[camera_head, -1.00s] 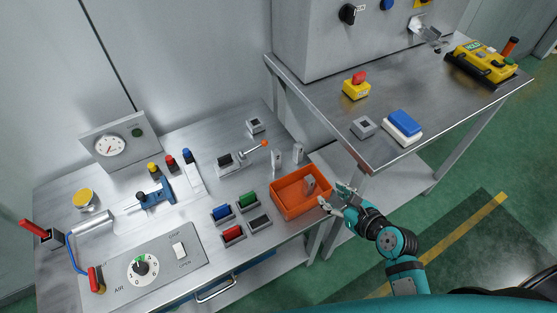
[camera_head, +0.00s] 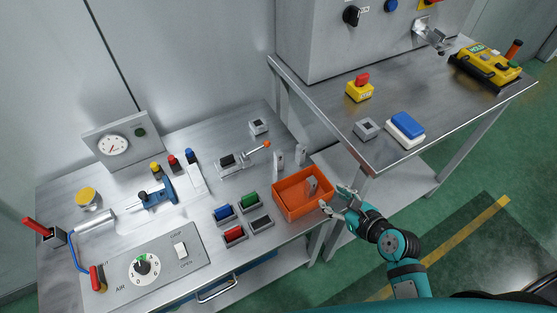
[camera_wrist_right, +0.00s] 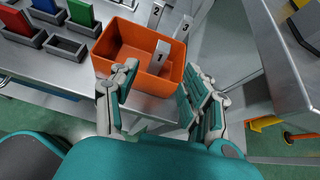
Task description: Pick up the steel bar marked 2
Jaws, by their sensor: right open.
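Two upright steel bars stand on the bench behind the orange bin (camera_head: 290,211). In the right wrist view the left one (camera_wrist_right: 155,15) has a label that looks like 2, and the right one (camera_wrist_right: 183,28) is marked 3. In the head view they are the left bar (camera_head: 278,159) and the right bar (camera_head: 301,154). A bar marked 1 (camera_wrist_right: 159,58) stands slightly tilted inside the bin. My right gripper (camera_head: 334,199) is open and empty at the bin's near right corner, apart from all the bars. My left gripper is not in view.
Small grey trays with blue, green and red blocks (camera_head: 249,201) sit left of the bin. A lever with an orange knob (camera_head: 266,144) is left of the standing bars. A higher table (camera_head: 385,110) stands to the right, with its edge near the bars.

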